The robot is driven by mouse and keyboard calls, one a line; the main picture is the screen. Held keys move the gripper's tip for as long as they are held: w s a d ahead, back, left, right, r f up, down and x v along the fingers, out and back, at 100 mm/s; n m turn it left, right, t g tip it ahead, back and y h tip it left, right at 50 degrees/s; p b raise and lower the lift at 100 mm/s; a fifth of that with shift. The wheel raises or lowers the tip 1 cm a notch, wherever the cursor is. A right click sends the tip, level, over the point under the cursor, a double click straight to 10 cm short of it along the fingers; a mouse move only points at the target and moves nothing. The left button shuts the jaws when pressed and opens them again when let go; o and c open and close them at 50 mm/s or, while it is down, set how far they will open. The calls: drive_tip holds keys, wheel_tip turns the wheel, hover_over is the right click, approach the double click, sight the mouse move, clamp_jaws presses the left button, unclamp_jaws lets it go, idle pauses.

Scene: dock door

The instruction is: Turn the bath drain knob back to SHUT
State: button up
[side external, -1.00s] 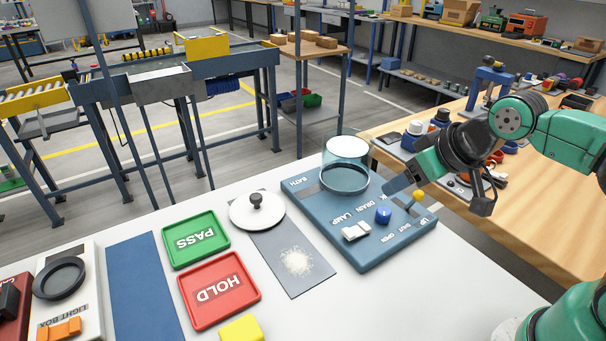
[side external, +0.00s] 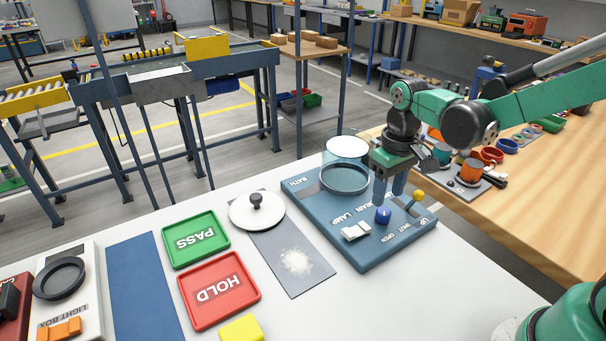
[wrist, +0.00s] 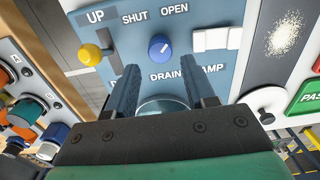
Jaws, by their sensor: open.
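The blue drain knob (side external: 383,215) stands on the blue-grey bath panel (side external: 360,257), beside the DRAIN label. In the wrist view the knob (wrist: 161,47) sits below the SHUT and OPEN labels; a small pale mark on it seems to point up and right, toward OPEN. My gripper (side external: 388,199) points down over the panel, just behind the knob in the side view. In the wrist view its two fingers (wrist: 160,66) are apart, with the knob beyond their tips and centred between them. Nothing is held, and I see no contact with the knob.
A yellow-tipped lever (side external: 419,195) by UP and a white lamp switch (side external: 356,232) flank the knob. The clear round bath (side external: 345,150) rises behind. A white lid (side external: 257,213), green PASS tray (side external: 195,239) and red HOLD tray (side external: 219,290) lie left.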

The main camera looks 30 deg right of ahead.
sight(384, 211)
drive_tip(key=shift+f, duration=2.15)
clamp_jaws()
